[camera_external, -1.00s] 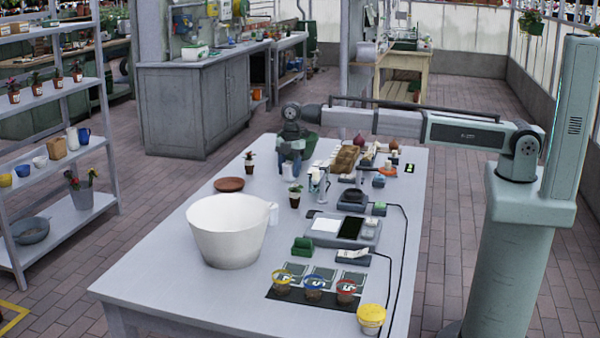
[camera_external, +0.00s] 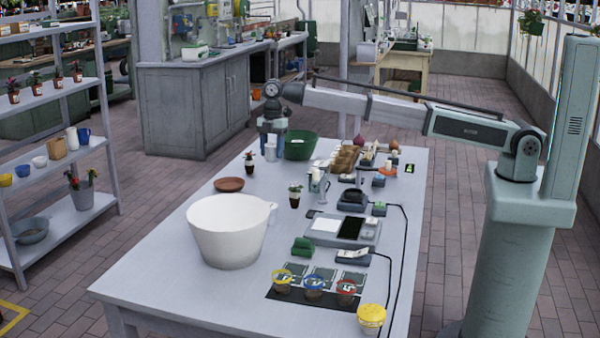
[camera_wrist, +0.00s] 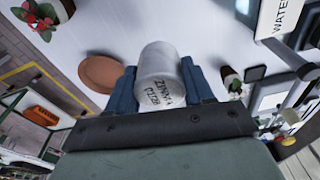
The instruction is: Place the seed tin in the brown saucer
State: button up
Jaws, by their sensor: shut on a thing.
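My gripper (camera_external: 271,146) is shut on the seed tin, a pale grey-white cylinder (camera_wrist: 160,75) with dark lettering. In the wrist view the blue-grey fingers (camera_wrist: 161,92) press on both its sides. In the external view the tin (camera_external: 270,154) shows small below the fingers and looks held above the table. The brown saucer (camera_external: 229,184) lies empty on the table, left of the tin and nearer the camera. It also shows in the wrist view (camera_wrist: 102,73), left of the tin and apart from it.
Small potted plants stand near the saucer, one behind it (camera_external: 249,165) and one to its right (camera_external: 295,197). A large white pot (camera_external: 228,230) stands in front of it. A green bowl (camera_external: 300,145) is right of my gripper.

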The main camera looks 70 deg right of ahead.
jog(key=r, duration=0.1)
send_over(229, 187)
jog(key=shift+d+f, duration=0.15)
jog(key=shift+f, duration=4.85)
jog(key=shift+f, duration=0.1)
jog(key=o, duration=1)
jog(key=shift+o, duration=0.2)
notch_tip(229, 187, up, 12)
jog(key=d, duration=0.1)
jog(key=shift+s+d, duration=0.15)
jog(key=shift+d, duration=0.1)
